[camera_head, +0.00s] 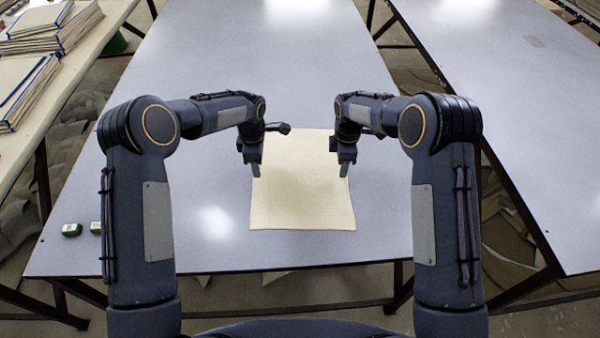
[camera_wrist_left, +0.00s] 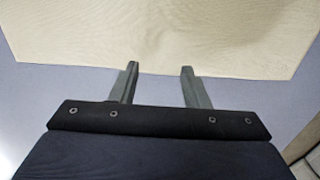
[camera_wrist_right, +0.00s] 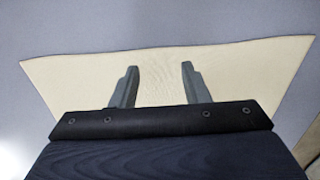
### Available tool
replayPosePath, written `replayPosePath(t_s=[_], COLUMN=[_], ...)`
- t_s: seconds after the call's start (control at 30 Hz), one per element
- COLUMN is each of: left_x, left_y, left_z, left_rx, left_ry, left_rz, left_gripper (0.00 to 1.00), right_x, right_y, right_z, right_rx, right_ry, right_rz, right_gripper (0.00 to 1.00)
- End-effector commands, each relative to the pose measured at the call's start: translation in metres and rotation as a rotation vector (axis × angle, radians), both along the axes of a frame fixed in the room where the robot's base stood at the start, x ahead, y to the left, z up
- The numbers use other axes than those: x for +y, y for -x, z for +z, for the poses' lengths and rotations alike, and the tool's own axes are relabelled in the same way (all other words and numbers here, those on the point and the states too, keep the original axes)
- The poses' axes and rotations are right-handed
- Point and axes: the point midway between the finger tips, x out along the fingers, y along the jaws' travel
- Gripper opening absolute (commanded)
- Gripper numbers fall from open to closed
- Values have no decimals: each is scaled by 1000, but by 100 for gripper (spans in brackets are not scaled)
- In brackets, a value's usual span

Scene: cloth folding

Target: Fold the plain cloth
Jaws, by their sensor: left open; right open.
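The plain cream cloth (camera_head: 302,190) lies flat and spread out on the table, roughly square. My left gripper (camera_head: 256,171) is over the cloth's left edge, and my right gripper (camera_head: 344,171) is over its right edge. In the left wrist view the open fingers (camera_wrist_left: 160,69) have their tips at the border of the cloth (camera_wrist_left: 160,35), with nothing between them. In the right wrist view the open, empty fingers (camera_wrist_right: 157,68) are over the cloth (camera_wrist_right: 85,75), tips near its far edge. Whether the tips touch the cloth cannot be told. My arms hide small parts of its sides.
The grey-white table (camera_head: 220,245) is clear around the cloth. Two small green objects, one of them at the left edge (camera_head: 72,229), sit near its front left. A side table with stacked blue-edged sheets (camera_head: 25,85) stands left. Another bare table (camera_head: 530,130) stands right, across a gap.

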Motion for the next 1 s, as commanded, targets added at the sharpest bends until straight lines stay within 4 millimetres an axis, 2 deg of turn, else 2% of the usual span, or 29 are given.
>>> replayPosePath(t_s=[0.17,0.6,1.0], left_x=[-1,0,0], left_y=[0,0,0], left_z=[-14,-21,-18], left_rx=[-1,-1,0], left_ry=[1,1,1], left_rz=[-1,-1,-1], left_gripper=[42,42,16], right_x=[-1,-1,-1], right_y=[0,0,0], right_z=[-14,-21,-19], right_rx=[1,0,1], right_ry=[1,0,0], right_rz=[-1,-2,-2], right_gripper=[42,42,16])
